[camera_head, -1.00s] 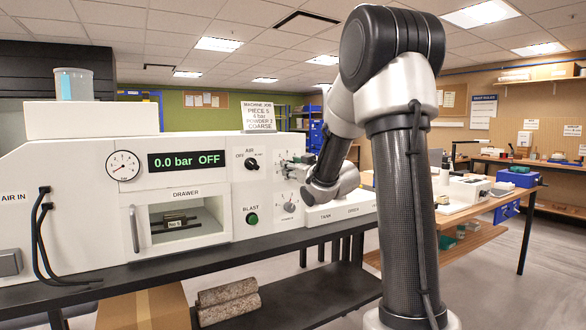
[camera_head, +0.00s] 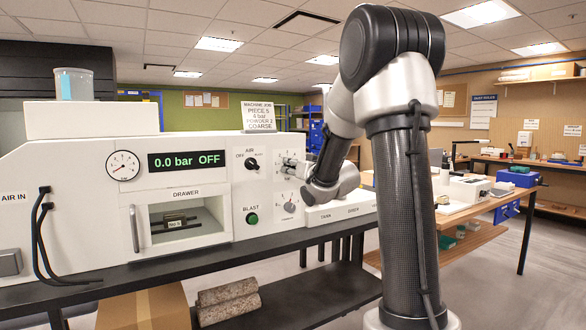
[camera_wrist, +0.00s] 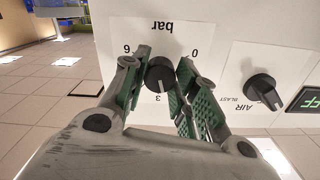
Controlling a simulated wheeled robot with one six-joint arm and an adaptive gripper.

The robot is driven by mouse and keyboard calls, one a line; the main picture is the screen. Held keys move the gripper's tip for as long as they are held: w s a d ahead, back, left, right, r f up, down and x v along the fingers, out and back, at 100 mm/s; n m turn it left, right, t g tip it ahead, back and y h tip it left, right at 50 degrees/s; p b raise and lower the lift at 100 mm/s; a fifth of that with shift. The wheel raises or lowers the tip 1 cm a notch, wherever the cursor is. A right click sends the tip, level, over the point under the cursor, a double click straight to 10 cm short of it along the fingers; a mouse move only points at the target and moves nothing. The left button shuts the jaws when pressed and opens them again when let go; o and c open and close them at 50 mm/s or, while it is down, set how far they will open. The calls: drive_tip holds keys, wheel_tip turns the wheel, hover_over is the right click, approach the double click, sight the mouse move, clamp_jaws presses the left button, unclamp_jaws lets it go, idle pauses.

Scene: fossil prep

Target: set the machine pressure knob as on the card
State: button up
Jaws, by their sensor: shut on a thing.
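The pressure knob (camera_wrist: 160,74) is black with a white pointer line, on the machine's white panel under the word "bar". The wrist view shows the panel upside down, with 6 at the left, 0 at the right and 3 below the knob. The white line points about at the 3. My gripper (camera_wrist: 158,88) is shut on the knob, its green pads on either side. In the head view my gripper (camera_head: 289,167) is at the panel and hides most of the knob. The card (camera_head: 259,117) stands on the machine; its bar figure looks like 4 but is small.
The AIR knob (camera_head: 252,164) is left of my gripper, also close by in the wrist view (camera_wrist: 262,90). Below are the green BLAST button (camera_head: 252,218) and another dial (camera_head: 290,207). The display (camera_head: 187,160) reads 0.0 bar OFF.

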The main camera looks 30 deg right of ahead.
drive_tip(key=m, duration=1)
drive_tip(key=shift+m, duration=0.6)
drive_tip(key=o, duration=1)
drive_tip(key=shift+o, duration=0.2)
drive_tip(key=s, duration=1.2)
drive_tip(key=shift+d, duration=0.2)
